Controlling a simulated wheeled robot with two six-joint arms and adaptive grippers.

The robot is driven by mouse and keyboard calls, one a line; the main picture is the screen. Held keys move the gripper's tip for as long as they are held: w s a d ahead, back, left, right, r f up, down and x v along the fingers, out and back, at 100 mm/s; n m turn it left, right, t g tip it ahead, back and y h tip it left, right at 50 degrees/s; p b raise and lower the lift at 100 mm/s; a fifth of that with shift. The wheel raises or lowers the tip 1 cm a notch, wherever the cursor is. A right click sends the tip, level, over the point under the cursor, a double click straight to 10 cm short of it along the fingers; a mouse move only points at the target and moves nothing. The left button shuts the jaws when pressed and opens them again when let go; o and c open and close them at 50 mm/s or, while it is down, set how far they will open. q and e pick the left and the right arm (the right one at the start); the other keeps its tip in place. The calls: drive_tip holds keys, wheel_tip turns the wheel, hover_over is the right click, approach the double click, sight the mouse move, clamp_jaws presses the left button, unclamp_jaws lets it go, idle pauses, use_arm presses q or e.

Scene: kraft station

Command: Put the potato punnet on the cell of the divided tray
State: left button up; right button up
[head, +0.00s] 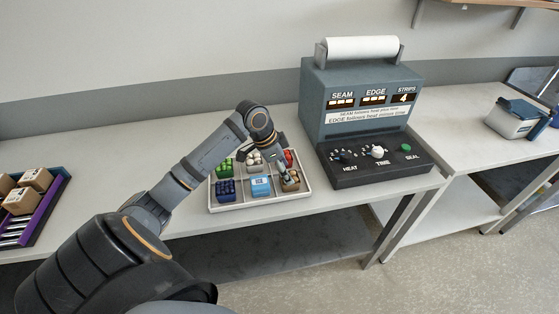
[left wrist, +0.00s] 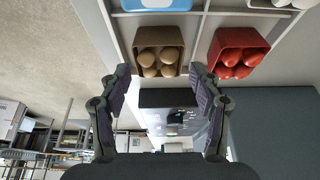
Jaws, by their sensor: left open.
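The potato punnet (left wrist: 158,53) is a brown box with several round tan potatoes. In the left wrist view it sits in a cell of the white divided tray (left wrist: 116,48), ahead of and between my fingers. In the head view the potato punnet (head: 290,183) is at the tray's front right. My left gripper (left wrist: 160,80) is open and empty, its fingertips just short of the punnet. In the head view my left gripper (head: 284,172) is at the punnet, its fingers partly hidden. The divided tray (head: 240,206) lies on the bench. My right gripper is not in view.
The tray also holds red (head: 288,158), white (head: 254,159), green (head: 224,166) and dark blue (head: 225,189) punnets and a light blue pack (head: 260,186). A sealing machine (head: 350,90) stands right of the tray. A purple crate (head: 48,212) with boxes is at the left.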

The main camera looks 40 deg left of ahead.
use_arm(q)
drive_tip(key=v, duration=0.7)
drive_tip(key=shift+r+b, duration=0.25)
drive_tip(key=shift+b, duration=0.05)
drive_tip(key=shift+s, duration=0.2)
